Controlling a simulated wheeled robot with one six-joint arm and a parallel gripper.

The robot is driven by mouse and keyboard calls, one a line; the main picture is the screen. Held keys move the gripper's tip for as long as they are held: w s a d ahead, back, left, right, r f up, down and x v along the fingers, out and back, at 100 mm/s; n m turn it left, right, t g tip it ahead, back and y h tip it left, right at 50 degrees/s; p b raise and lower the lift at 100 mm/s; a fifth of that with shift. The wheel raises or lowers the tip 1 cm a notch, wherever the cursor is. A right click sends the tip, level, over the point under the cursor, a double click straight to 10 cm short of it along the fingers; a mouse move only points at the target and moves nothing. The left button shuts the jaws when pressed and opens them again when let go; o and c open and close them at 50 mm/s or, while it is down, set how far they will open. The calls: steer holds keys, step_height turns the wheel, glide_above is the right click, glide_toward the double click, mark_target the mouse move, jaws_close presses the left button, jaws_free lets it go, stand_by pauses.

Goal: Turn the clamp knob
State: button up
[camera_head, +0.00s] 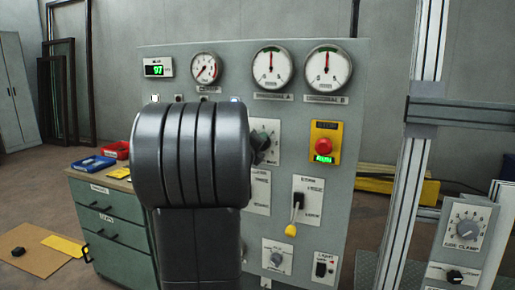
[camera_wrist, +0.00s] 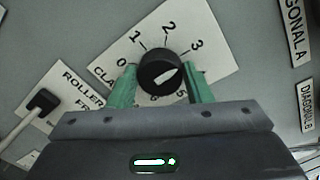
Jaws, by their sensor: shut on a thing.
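The clamp knob (camera_wrist: 160,66) is a round black knob with a white pointer mark, on a white numbered dial plate (camera_wrist: 210,40) in the wrist view. My gripper (camera_wrist: 161,76) has its green fingers on the left and right sides of the knob and is shut on it. The white mark slants up to the right, toward the side between 3 and 5. The right finger hides part of that scale. In the head view the dial plate (camera_head: 272,130) shows at the right of my arm, which hides most of the gripper and the knob.
The grey panel (camera_head: 355,90) also carries gauges, a red emergency button (camera_head: 323,146) on yellow and a lever with a yellow tip (camera_head: 298,205). In the wrist view a black-ended lever (camera_wrist: 42,100) lies to the left. A metal frame post (camera_head: 415,170) stands at the right.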

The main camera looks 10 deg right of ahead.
steer(key=shift+f, duration=0.1)
stand_by(0.4)
steer(key=o, duration=1)
steer(key=v, duration=1.4)
steer(key=shift+w+d, duration=0.1)
steer(key=x, duration=1.3)
steer(key=shift+w+d, duration=0.2)
steer(key=shift+w, duration=0.1)
